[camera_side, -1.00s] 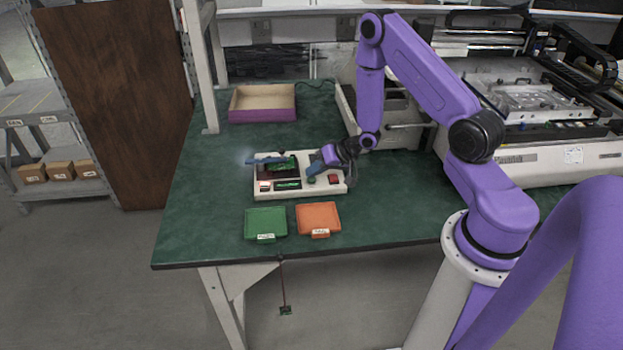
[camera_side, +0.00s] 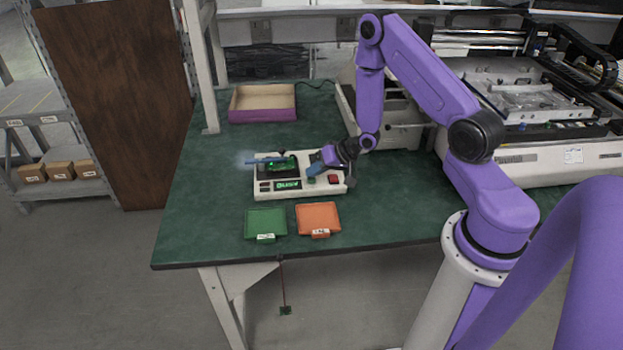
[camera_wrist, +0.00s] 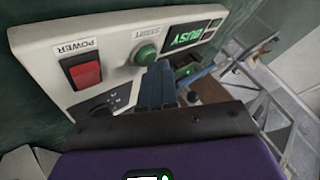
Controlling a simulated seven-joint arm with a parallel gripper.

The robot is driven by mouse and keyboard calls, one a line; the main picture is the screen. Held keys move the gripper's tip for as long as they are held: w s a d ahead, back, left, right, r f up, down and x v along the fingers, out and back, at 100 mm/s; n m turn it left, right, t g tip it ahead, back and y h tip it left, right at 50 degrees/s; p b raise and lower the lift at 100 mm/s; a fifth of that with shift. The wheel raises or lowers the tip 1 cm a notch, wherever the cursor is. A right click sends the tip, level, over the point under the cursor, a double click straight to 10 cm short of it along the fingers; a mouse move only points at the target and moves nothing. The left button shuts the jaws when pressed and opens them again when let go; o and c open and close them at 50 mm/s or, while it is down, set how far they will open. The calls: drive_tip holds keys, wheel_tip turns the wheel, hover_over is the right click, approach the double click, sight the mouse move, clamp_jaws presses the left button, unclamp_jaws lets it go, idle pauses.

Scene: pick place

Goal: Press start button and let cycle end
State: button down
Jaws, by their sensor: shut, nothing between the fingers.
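The white tester (camera_side: 300,191) stands on the green table. Its display (camera_side: 288,184) is lit green and reads BUSY, also in the wrist view (camera_wrist: 185,38). The green start button (camera_wrist: 146,54) shows in the wrist view, just beyond my gripper's blue fingertips; I cannot tell whether they touch it. The red power switch (camera_wrist: 84,70) is to its left. My gripper (camera_side: 315,171) is shut and empty, low over the tester's right part. A green circuit board (camera_side: 281,165) lies in the tester beside a blue bar (camera_side: 264,160). In the side view my gripper hides the start button.
A green tray (camera_side: 266,220) and an orange tray (camera_side: 318,216) lie in front of the tester. A purple-sided open box (camera_side: 262,114) is at the back. A large machine (camera_side: 540,150) stands at the right. The table's left part is clear.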

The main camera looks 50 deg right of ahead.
sight(315, 179)
drive_tip(key=shift+r, duration=0.6)
drive_tip(key=shift+r, duration=2.55)
drive_tip(key=shift+a, duration=0.1)
